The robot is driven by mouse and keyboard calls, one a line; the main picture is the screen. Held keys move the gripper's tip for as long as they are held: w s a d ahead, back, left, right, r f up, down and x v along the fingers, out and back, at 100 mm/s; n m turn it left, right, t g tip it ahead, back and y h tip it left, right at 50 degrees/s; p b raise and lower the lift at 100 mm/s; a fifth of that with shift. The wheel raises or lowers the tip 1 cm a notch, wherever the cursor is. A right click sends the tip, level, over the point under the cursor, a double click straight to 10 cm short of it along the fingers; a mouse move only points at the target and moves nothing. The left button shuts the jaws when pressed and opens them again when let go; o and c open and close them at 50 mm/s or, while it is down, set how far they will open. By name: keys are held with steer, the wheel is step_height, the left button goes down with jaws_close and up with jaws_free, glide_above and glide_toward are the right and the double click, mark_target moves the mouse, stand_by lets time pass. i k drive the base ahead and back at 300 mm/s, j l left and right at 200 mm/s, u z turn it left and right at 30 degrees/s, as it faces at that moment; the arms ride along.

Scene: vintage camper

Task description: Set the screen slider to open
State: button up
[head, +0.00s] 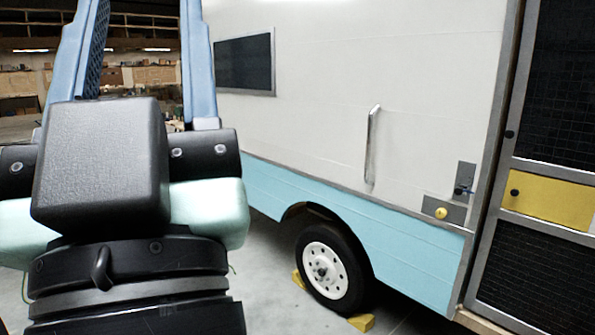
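The screen door (536,167) of the camper stands at the right edge of the head view, with dark mesh above and below. The screen slider (552,200) is a yellow panel in the door's middle band, between two grey rails. A small black knob (515,193) sits near its left end. The panel fills the visible part of the band, and its right end is cut off by the picture edge.
The camper's white and light-blue side wall (330,120) fills the middle. A metal grab handle (372,145) sticks out from it. A wheel (330,268) with yellow chocks (361,322) stands below. Another small black knob (509,134) is on the door frame.

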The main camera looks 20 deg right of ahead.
mark_target(559, 202)
steer(key=i+z, duration=0.2)
steer(key=i, duration=0.2)
steer(key=i+j+z, duration=0.2)
steer(key=i, duration=0.25)
steer(key=i+j+z, duration=0.2)
steer(key=i, duration=0.2)
steer(key=i+j+z, duration=0.15)
steer(key=i, duration=0.25)
steer(key=i+l+z, duration=0.15)
steer(key=i+z, duration=0.15)
steer(key=z, duration=0.15)
steer(key=i+l+z, duration=0.1)
steer(key=i+z, duration=0.55)
steer(key=z, duration=0.2)
steer(key=i+j+z, duration=0.15)
steer(key=i+z, duration=0.6)
